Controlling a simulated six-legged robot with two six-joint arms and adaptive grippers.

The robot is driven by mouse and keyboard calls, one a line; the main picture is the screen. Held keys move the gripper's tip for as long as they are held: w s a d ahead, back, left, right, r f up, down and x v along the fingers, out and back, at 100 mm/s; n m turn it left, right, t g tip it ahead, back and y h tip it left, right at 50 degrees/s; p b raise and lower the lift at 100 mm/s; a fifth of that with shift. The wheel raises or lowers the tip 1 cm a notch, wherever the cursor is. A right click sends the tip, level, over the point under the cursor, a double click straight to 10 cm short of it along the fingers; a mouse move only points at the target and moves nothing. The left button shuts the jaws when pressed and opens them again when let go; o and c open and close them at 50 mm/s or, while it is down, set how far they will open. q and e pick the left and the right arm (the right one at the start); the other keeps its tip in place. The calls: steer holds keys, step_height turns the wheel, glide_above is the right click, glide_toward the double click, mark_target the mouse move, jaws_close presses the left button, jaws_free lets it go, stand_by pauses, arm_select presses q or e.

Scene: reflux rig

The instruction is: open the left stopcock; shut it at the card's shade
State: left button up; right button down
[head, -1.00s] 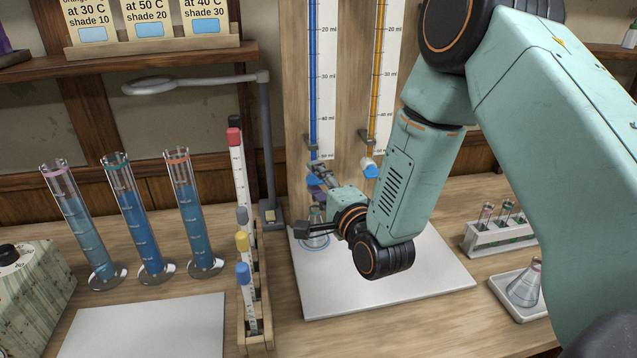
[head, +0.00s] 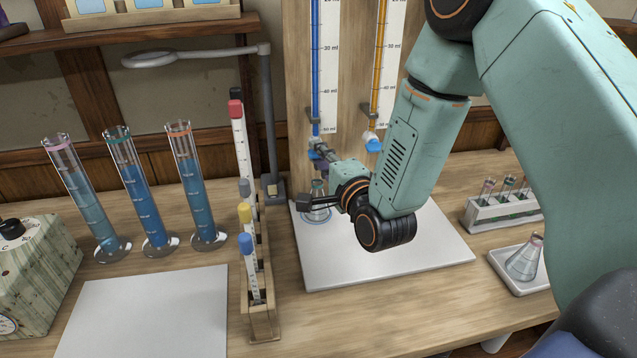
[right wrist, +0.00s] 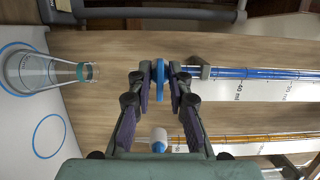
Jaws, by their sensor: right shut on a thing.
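My right gripper (head: 318,150) is at the left stopcock, below the left burette (head: 316,70) with blue liquid. In the right wrist view its fingers (right wrist: 160,88) are shut on the blue handle of the left stopcock (right wrist: 159,72), one on each side. The handle is mostly hidden in the head view. A conical flask (right wrist: 40,71) stands under that burette on the white board (head: 400,255); its contents look pale. The shade cards (head: 150,5) on the shelf are cut off, with only blue swatches showing. My left gripper is not in view.
The right burette (head: 382,70) with orange liquid has a blue stopcock handle (head: 373,143) close to my gripper. Several blue-filled cylinders (head: 140,200), a rack of capped tubes (head: 262,310) and a lamp stand (head: 270,120) are at left. A flask tray (head: 510,282) lies right.

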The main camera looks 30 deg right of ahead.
steer(key=shift+w+m+t+b, duration=0.1)
steer(key=shift+m+t+b, duration=0.2)
steer(key=shift+m+b, duration=0.7)
steer(key=m+t+h+b, duration=0.1)
steer(key=m+b, duration=0.7)
steer(key=shift+t+h, duration=0.3)
steer(key=shift+h, duration=0.1)
steer(key=shift+r+m, duration=0.1)
steer(key=shift+m, duration=0.4)
steer(key=shift+r, duration=0.1)
